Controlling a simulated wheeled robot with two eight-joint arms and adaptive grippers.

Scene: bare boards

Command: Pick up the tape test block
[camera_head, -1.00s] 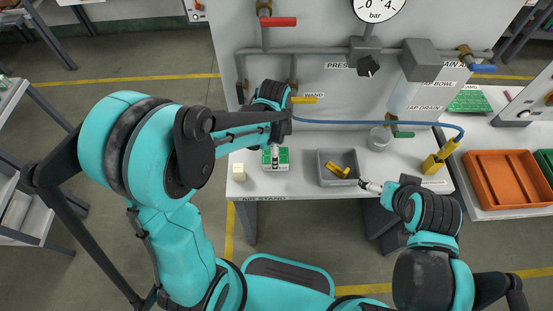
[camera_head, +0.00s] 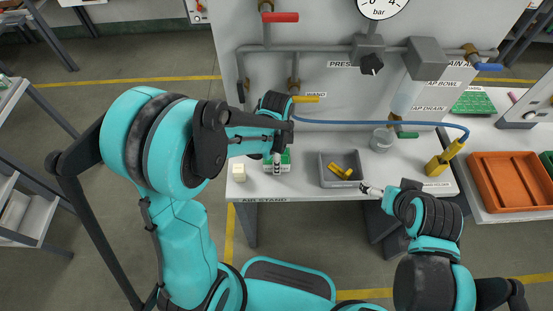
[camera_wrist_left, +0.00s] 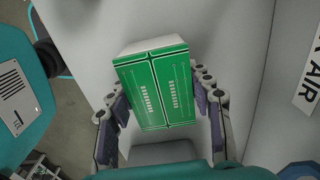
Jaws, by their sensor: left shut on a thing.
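A green-and-white block (camera_head: 285,157) is at the left of the air stand's worktop, partly hidden by my left gripper (camera_head: 277,168). In the left wrist view the block (camera_wrist_left: 155,88) sits between the two fingers of the left gripper (camera_wrist_left: 162,118), its green printed face toward the camera and a pale side at the top. The left gripper is shut on it. I cannot tell whether it is clear of the worktop. My right gripper (camera_head: 370,190) is empty near the front edge, right of the grey tray; its finger opening is too small to judge.
A cream block (camera_head: 238,172) stands left of the green one. A grey tray (camera_head: 325,180) holds yellow pieces (camera_head: 341,173). A clear cup (camera_head: 381,140) and a yellow holder (camera_head: 437,166) with a blue hose are to the right. The panel with pipes and valves rises behind.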

